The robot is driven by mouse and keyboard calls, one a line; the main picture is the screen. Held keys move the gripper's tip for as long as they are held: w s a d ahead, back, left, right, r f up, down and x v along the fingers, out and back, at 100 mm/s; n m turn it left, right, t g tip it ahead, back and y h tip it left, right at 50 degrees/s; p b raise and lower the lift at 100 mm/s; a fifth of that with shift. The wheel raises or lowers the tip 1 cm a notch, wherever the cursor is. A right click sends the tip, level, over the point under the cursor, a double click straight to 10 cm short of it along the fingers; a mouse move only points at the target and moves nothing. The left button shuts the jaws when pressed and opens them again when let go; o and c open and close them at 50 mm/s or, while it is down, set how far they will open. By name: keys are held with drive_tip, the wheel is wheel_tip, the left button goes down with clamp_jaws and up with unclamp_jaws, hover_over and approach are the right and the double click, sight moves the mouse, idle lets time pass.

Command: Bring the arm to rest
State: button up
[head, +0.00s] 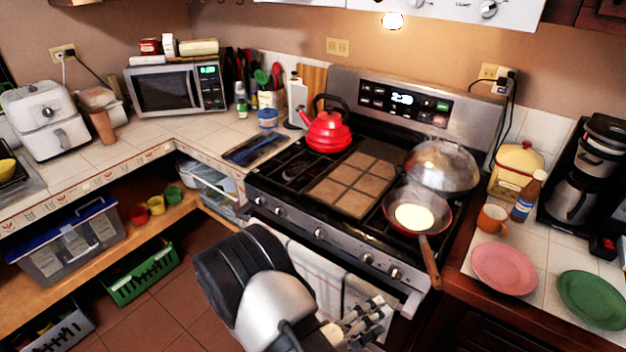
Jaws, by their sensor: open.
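My arm reaches in from the bottom of the head view, in front of the stove. My gripper (372,318) is at its right end, open and empty, just in front of the oven door. It is apart from the pan and the plates. A white towel (300,270) hangs on the oven handle behind my arm. My arm hides part of the oven front and floor.
The stove (285,205) bears a red kettle (327,131), a pan (388,212) with its handle over the front edge, and a domed lid (443,165). A pink plate (503,269) and green plate (594,299) lie on the right counter. Floor (190,290) shows at left.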

drive_tip(key=s+d+r+m+g+y, duration=0.3)
drive_tip(key=s+r+g, duration=0.2)
drive_tip(key=r, duration=0.2)
drive_tip(key=s+d+r+m+g+y, duration=0.2)
drive_tip(key=s+d+r+m+g, duration=0.3)
drive_tip(key=r, duration=0.3)
drive_tip(key=s+a+r+n+t+y, duration=0.1)
drive_tip(key=s+a+r+t+y, duration=0.5)
drive_tip(key=r+y, duration=0.4)
drive_tip(key=shift+a+n, duration=0.4)
drive_tip(key=shift+a, duration=0.4)
